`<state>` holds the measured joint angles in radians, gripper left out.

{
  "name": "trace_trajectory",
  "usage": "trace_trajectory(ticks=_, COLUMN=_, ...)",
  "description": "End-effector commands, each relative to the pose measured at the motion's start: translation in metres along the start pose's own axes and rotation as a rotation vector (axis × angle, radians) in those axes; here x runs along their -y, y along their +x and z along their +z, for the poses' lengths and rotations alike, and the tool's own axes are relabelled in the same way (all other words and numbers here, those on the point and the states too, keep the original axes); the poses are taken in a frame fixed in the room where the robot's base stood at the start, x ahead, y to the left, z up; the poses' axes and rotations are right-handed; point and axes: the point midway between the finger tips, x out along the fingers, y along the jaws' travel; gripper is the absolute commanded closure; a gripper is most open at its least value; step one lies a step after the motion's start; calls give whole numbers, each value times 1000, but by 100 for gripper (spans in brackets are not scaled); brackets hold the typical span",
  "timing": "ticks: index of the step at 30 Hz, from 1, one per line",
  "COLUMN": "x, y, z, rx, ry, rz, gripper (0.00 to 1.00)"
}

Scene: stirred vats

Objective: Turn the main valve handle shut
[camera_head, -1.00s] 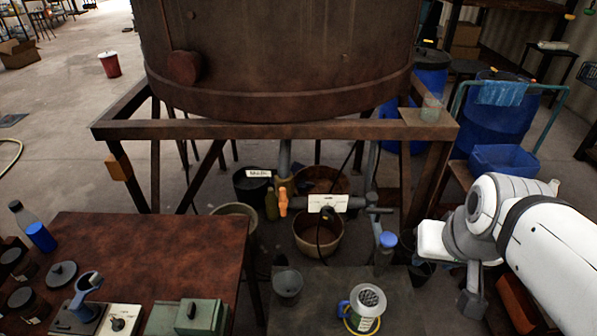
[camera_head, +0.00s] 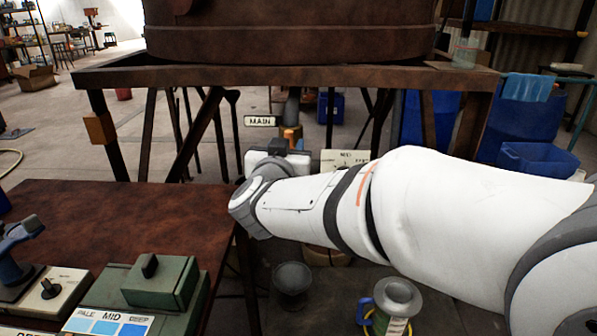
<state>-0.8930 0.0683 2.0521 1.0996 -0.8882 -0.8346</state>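The white MAIN sign (camera_head: 259,121) hangs under the vat frame, left of the vat's outlet pipe (camera_head: 292,108). A brownish-orange fitting (camera_head: 290,132) shows on that pipe. The orange main valve handle cannot be made out now; my gripper and wrist cover the area just below the fitting. My gripper (camera_head: 288,147) is at the far end of my white arm, in front of the pipe and pointing away from the camera. Its fingers are mostly hidden, so I cannot tell whether it is open, or whether it touches the handle.
The rusty vat frame (camera_head: 290,75) spans above my gripper. A red-brown table (camera_head: 120,215) stands at left, close to my wrist. Another white label plate (camera_head: 342,158) is right of the pipe.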

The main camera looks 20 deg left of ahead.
Motion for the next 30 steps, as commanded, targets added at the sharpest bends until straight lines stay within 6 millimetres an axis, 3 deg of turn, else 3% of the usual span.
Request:
trace_trajectory(ticks=1, x=8, y=-3, z=19, rx=-11, ry=-7, rz=24, gripper=63)
trace_trajectory(ticks=6, x=15, y=-8, z=30, rx=-28, ry=-25, rz=83, gripper=63)
trace_trajectory(ticks=11, x=13, y=6, z=30, rx=-31, ry=-27, rz=96, gripper=63)
trace_trajectory(ticks=21, x=9, y=57, z=28, rx=-31, ry=-27, rz=92, gripper=63)
trace_trajectory(ticks=30, x=8, y=68, z=26, rx=-30, ry=-27, rz=89, gripper=63)
